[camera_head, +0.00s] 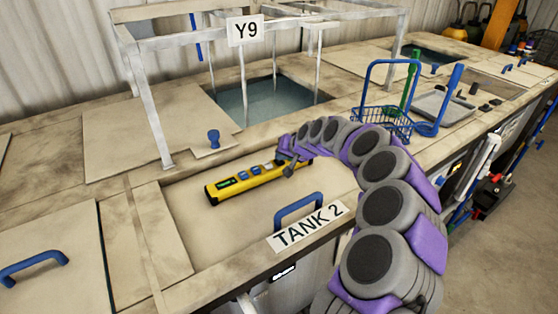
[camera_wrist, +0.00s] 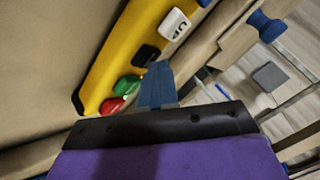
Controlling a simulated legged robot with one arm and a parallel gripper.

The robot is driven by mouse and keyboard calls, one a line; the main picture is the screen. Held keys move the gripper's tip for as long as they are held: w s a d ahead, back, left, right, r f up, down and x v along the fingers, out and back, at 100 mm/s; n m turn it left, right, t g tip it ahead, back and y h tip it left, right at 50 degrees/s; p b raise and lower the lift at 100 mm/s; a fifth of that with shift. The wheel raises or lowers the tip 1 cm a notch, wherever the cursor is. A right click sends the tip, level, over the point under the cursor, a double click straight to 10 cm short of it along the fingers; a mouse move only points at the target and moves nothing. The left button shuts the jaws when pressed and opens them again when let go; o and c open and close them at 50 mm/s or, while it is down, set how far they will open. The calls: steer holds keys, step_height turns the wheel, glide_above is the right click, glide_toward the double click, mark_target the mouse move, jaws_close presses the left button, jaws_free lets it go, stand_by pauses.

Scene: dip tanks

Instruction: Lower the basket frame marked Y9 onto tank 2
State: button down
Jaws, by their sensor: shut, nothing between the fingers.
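The pale metal basket frame (camera_head: 150,110) with the Y9 sign (camera_head: 246,30) rises at the back, around an open water-filled tank (camera_head: 262,102). Whether all its legs rest on the deck cannot be told. The TANK 2 label (camera_head: 307,226) is on the front edge, by a closed lid (camera_head: 230,232) with a blue handle (camera_head: 298,208). A yellow control pendant (camera_head: 228,188) lies on that lid; the wrist view shows its white, black, green and red buttons (camera_wrist: 128,85). My gripper (camera_head: 287,170) is shut and empty at the pendant's right end. Its fingers (camera_wrist: 157,85) appear beside the green button; contact is unclear.
A blue wire basket (camera_head: 383,122) stands right of my arm, near a grey tray (camera_head: 442,106). A blue knob (camera_head: 214,138) is on the panel behind the pendant. Another blue-handled lid (camera_head: 50,275) is at the front left. Floor at right is partly open.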

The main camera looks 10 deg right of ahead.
mark_target(282, 162)
steer(key=shift+r, duration=0.1)
stand_by(0.4)
steer(key=shift+r+p, duration=0.4)
steer(key=shift+r, duration=0.35)
step_height(282, 162, up, 5)
steer(key=shift+r+p, duration=0.1)
steer(key=shift+p, duration=1)
